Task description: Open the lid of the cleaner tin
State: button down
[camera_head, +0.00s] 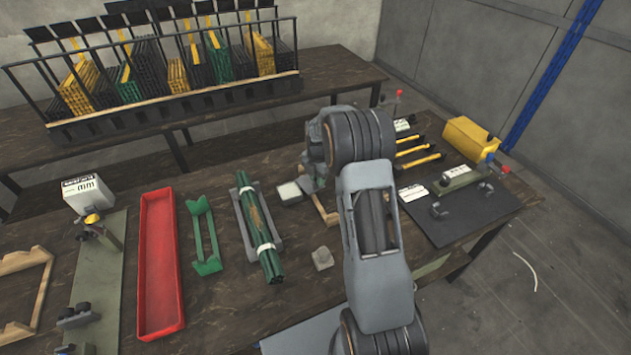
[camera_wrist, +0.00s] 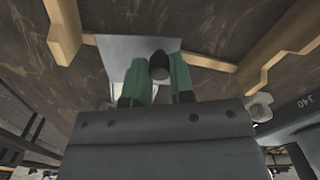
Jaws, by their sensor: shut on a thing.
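My gripper (camera_wrist: 158,76) shows in the wrist view with two green fingers, shut on a dark round knob (camera_wrist: 159,64). Behind the knob is a pale flat plate (camera_wrist: 122,52), which looks like a lid; the fingers and gripper body hide its near part. I cannot tell whether this plate is raised or flat. In the head view my arm reaches down over the middle of the bench, and its fingertips are hidden. A small grey box with a pale top (camera_head: 289,192) stands just left of my gripper. I cannot tell for certain which thing is the cleaner tin.
A wooden frame (camera_head: 326,213) lies below my wrist. Left of it are a green-tube cradle (camera_head: 246,220), a green bracket (camera_head: 204,238) and a red tray (camera_head: 159,265). A small grey block (camera_head: 322,258) sits nearby. Yellow-handled tools (camera_head: 418,160) and a dark mat (camera_head: 463,215) are at right.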

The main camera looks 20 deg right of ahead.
jog(key=shift+w+d+n, duration=0.35)
jog(key=shift+w+n, duration=0.1)
jog(key=shift+n, duration=0.35)
jog(key=c, duration=1)
grip_release()
notch_tip(320, 180, up, 14)
jog(key=shift+f, duration=0.1)
